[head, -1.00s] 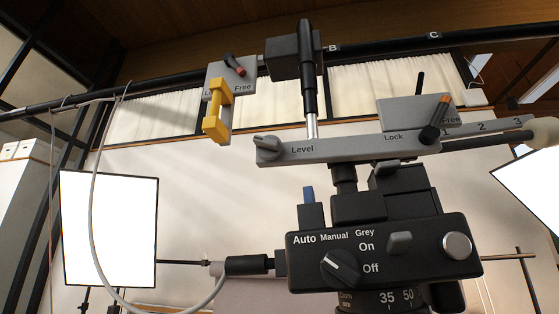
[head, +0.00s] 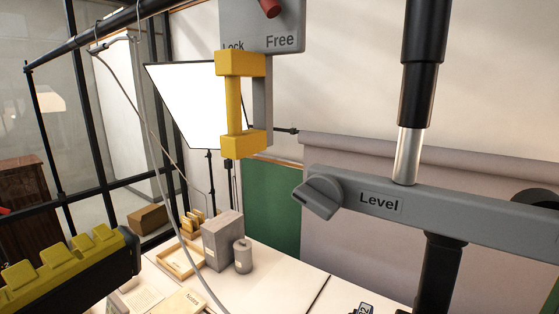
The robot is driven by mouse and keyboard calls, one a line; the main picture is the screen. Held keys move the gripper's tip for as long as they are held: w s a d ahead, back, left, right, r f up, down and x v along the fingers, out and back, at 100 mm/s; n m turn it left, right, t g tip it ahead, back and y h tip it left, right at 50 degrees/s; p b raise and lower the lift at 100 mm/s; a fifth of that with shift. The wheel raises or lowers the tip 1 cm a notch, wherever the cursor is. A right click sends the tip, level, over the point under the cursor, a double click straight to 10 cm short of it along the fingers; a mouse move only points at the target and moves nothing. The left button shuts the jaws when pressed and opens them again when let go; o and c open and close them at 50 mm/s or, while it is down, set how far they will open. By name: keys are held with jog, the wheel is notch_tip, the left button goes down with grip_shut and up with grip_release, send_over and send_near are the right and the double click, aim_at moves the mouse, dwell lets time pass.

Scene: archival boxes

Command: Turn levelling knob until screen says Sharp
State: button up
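The levelling knob (head: 318,197) is a grey wedge-shaped knob on the left end of a grey bar (head: 470,217). The label "Level" (head: 379,202) is beside it on the bar. The knob's wide end points down and left. Nothing touches it. No screen with readable text shows. No clear pair of gripper fingers shows in the head view. A black body with ridged yellow blocks (head: 75,265) is cut off at the lower left; I cannot tell what it is.
A yellow handle (head: 233,105) hangs left of the knob from a grey Lock/Free plate (head: 262,28). A black and silver column (head: 410,150) rises from the bar.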

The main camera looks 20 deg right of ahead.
aim_at(312, 203)
jog(key=p+x, duration=0.1)
jog(key=x, duration=1.4)
jog(key=shift+w+d+f, duration=0.1)
jog(key=shift+w+d, duration=0.05)
jog(key=shift+w, duration=0.05)
jog(key=c, duration=1.2)
